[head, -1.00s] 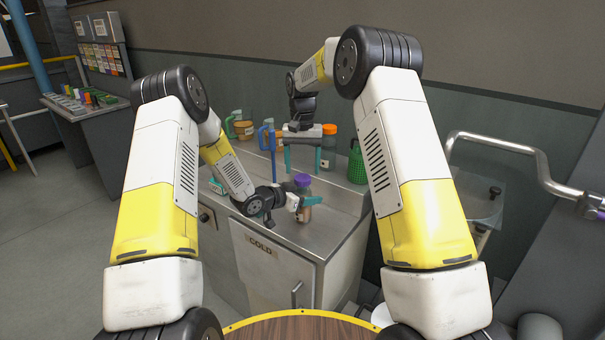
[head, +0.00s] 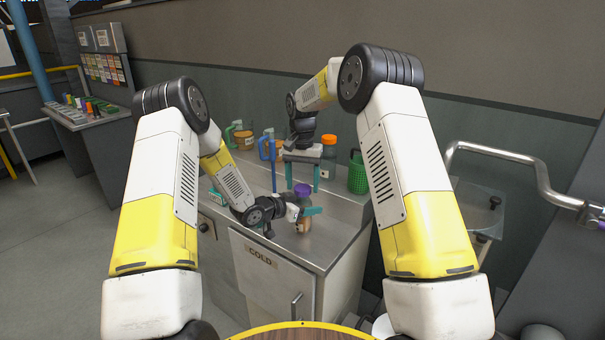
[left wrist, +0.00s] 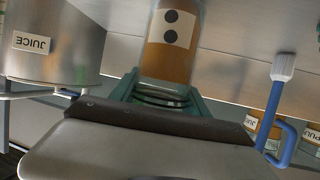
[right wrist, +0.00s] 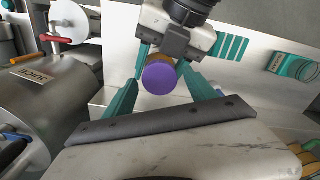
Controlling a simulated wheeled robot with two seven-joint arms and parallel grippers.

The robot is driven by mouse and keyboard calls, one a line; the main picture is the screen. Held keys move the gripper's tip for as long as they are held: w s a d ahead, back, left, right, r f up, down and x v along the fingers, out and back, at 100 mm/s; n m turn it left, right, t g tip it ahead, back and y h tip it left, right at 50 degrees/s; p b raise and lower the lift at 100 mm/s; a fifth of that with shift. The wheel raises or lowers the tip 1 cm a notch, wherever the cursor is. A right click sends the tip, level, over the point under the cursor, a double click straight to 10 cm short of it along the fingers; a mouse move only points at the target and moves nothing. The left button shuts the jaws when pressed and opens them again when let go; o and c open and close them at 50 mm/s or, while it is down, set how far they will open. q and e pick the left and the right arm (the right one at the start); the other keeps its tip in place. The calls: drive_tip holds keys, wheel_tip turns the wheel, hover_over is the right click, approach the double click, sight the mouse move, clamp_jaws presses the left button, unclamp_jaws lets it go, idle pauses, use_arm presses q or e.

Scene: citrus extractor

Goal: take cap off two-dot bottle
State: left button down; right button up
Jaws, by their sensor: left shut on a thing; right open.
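The two-dot bottle (head: 304,226) stands upright over the steel counter, with a purple cap (head: 302,189) on it. Its label with two black dots faces the left wrist camera (left wrist: 170,28). My left gripper (head: 311,211) is shut on the bottle's body, below the cap. My right gripper (head: 302,183) points down above the bottle, open, with its teal fingers on either side of the cap. In the right wrist view the purple cap (right wrist: 160,78) shows between the open fingers. I cannot tell whether they touch it.
An orange-capped bottle (head: 329,141) and a green perforated container (head: 358,175) stand behind to the right. A metal JUICE vessel (right wrist: 55,95) is nearby. The counter's front right (head: 335,240) is clear.

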drive_tip(key=shift+f, duration=0.4)
drive_tip(key=c, duration=1.3)
drive_tip(key=o, duration=1.4)
drive_tip(key=shift+r, duration=0.1)
wheel_tip(320, 180, up, 8)
drive_tip(key=shift+f, duration=0.2)
drive_tip(key=shift+c, duration=0.5)
drive_tip(key=shift+f, duration=3.9)
